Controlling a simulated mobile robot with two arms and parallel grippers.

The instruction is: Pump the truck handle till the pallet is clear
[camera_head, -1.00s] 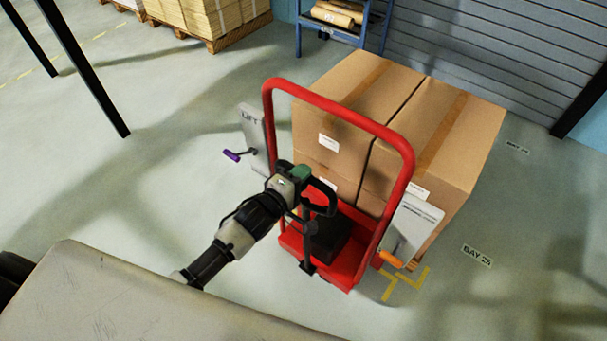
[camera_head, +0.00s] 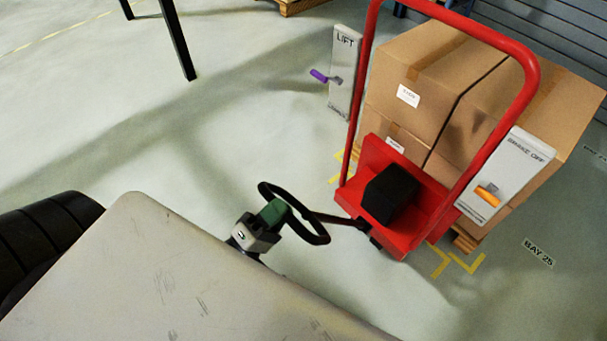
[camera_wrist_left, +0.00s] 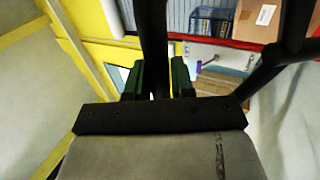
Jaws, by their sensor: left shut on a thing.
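The red pallet truck (camera_head: 412,224) stands with a tall red frame and a black block at its base. Its black loop handle (camera_head: 318,238) is tilted far down towards me. My left gripper (camera_head: 272,212) is shut on the handle loop. In the left wrist view the gripper's dark green fingers (camera_wrist_left: 158,80) close around a black bar. The pallet (camera_head: 462,240) shows only at its edges under large cardboard boxes (camera_head: 420,95); its clearance from the floor is hard to tell. My right gripper is not in view.
A grey LIFT panel (camera_head: 345,75) with a purple lever (camera_head: 320,76) is left of the frame. A BRAKE OFF panel (camera_head: 510,165) with an orange lever (camera_head: 487,195) is at right. Yellow corner marks (camera_head: 466,263) are on the floor. Open floor lies to the left.

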